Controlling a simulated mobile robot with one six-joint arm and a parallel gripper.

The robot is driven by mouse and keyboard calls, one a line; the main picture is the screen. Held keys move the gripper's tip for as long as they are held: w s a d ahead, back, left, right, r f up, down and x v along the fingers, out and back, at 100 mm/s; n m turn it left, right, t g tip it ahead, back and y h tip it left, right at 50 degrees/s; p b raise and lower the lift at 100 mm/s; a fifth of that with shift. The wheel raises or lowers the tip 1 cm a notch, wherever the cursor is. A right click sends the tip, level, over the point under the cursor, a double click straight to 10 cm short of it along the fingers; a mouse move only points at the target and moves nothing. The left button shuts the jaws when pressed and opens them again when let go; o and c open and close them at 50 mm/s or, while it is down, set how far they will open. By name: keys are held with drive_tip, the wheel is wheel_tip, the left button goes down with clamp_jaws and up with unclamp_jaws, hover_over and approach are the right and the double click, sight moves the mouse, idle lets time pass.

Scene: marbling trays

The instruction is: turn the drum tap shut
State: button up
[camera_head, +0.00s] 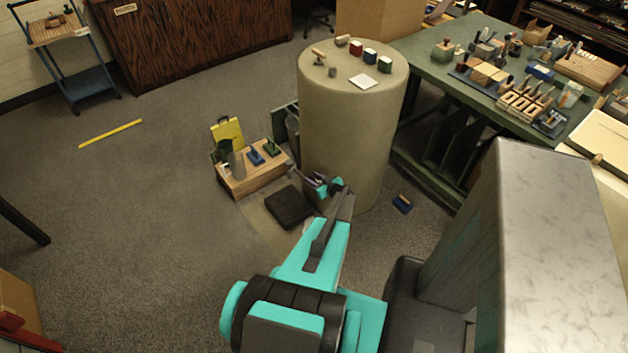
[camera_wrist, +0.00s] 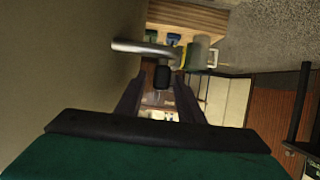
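The large tan drum (camera_head: 352,130) stands upright on the floor, and its side fills the left of the wrist view (camera_wrist: 60,60). In the wrist view a grey metal tap (camera_wrist: 140,47) sits beside the drum wall, with a short black piece (camera_wrist: 162,77) at its right end. My gripper (camera_head: 326,184) is low at the drum's near side, and my arm hides most of the tap there. In the wrist view my two fingers (camera_wrist: 162,90) are apart, with the black piece showing between their tips. I cannot tell whether they touch it.
A wooden crate (camera_head: 262,182) with small tools and a grey can (camera_head: 236,165) stands left of the drum. A black pad (camera_head: 289,207) lies on the floor beside my arm. The green workbench (camera_head: 440,95) is behind right.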

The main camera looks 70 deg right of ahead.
drive_tip(key=b+v, duration=0.2)
drive_tip(key=v, duration=1.1)
drive_tip(key=shift+s+a+b, duration=0.25)
drive_tip(key=shift+s+b, duration=0.05)
drive_tip(key=shift+r, duration=0.1)
idle(0.5)
